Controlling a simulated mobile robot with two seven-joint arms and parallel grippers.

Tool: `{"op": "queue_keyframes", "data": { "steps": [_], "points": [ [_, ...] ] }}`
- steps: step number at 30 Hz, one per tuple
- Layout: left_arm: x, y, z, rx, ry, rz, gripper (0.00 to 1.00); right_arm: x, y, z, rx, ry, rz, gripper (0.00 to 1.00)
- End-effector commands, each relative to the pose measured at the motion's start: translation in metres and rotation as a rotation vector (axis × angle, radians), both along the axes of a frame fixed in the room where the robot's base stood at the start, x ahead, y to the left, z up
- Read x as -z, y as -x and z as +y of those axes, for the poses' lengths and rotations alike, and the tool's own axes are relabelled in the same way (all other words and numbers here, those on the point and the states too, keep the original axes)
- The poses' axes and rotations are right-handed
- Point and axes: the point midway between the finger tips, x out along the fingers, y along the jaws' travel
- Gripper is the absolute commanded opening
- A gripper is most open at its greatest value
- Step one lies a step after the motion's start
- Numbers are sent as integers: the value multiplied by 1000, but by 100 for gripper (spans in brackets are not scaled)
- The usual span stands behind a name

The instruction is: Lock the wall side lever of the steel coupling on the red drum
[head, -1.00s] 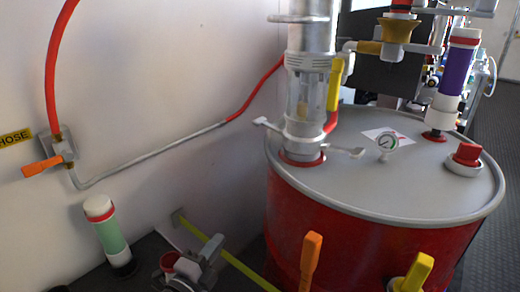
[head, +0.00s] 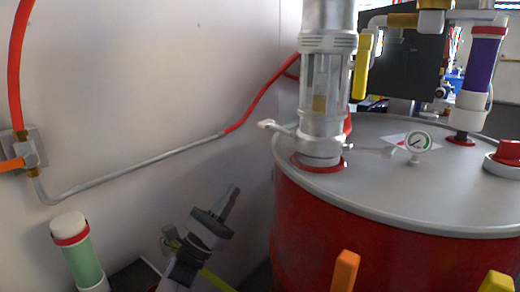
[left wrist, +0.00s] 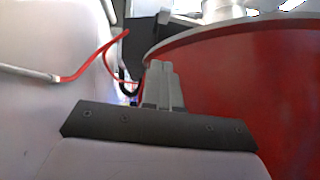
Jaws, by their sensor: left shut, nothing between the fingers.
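The red drum (head: 310,225) stands at the right with a grey lid; its red side also fills the right of the left wrist view (left wrist: 240,85). The steel coupling (head: 319,150) sits on the lid under a clear cylinder. Its wall side lever (head: 276,127) sticks out left toward the wall, past the lid's rim. In the left wrist view a lever (left wrist: 178,20) shows at the top beside the coupling's base. My left gripper (head: 233,190) is shut and empty, pointing up between wall and drum, below and left of the lever, apart from it. My right gripper is not in view.
The white wall (head: 150,80) carries a red hose (head: 262,100) and grey pipe (head: 130,165). A green cylinder (head: 82,258) stands at lower left. A gauge (head: 418,142) and a red cap (head: 508,152) are on the lid. A yellow handle (head: 361,68) hangs beside the clear cylinder.

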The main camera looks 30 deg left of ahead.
Motion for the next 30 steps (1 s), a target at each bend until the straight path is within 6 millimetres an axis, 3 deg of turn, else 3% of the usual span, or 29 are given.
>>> {"op": "queue_keyframes", "data": {
  "steps": [17, 30],
  "points": [
    [-8, -6, -1, -17, -26, -16, 0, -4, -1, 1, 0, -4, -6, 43],
    [-69, -66, -15, -18, -26, -16, 0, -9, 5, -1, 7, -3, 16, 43]
  ]
}}
